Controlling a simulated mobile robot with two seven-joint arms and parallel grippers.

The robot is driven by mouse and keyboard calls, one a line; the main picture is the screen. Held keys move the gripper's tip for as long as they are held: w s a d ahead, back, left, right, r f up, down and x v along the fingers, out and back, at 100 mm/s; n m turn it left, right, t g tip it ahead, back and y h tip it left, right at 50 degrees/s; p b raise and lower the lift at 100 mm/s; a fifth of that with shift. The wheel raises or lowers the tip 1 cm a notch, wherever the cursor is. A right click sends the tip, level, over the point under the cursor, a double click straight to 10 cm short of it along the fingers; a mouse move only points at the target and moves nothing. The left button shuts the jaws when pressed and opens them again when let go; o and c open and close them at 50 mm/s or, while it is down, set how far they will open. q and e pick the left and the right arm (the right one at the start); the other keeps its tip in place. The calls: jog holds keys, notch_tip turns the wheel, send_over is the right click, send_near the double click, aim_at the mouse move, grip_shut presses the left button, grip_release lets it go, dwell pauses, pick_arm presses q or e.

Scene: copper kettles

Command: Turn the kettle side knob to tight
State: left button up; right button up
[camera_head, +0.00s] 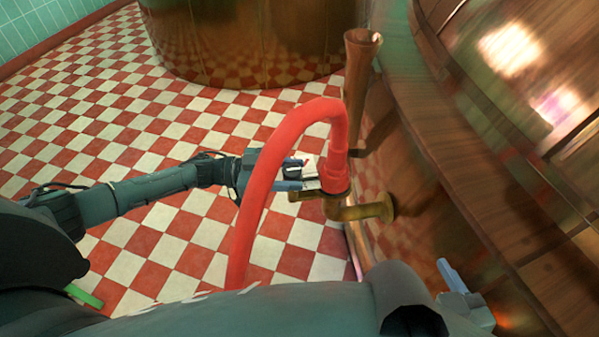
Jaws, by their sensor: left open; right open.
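The copper kettle (500,110) fills the right side, with a brass elbow pipe (375,209) low on its side. A red hose (262,190) arches up and its end sits over the upturned pipe mouth. A small brass piece (298,196), perhaps the side knob, shows left of the joint, partly hidden. My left gripper (314,178) is open beside the hose end, its fingers pointing at the joint. The hose hides part of this gripper, and I cannot tell if it touches. My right gripper (463,290) is open and apart from the pipe at the bottom right.
An upright copper pipe (357,85) stands behind the hose, close to the kettle wall. Another round copper vessel (240,40) stands at the back. The red and white checkered floor (110,120) is clear to the left.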

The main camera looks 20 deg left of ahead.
pick_arm(q)
jog(key=v, duration=1.1)
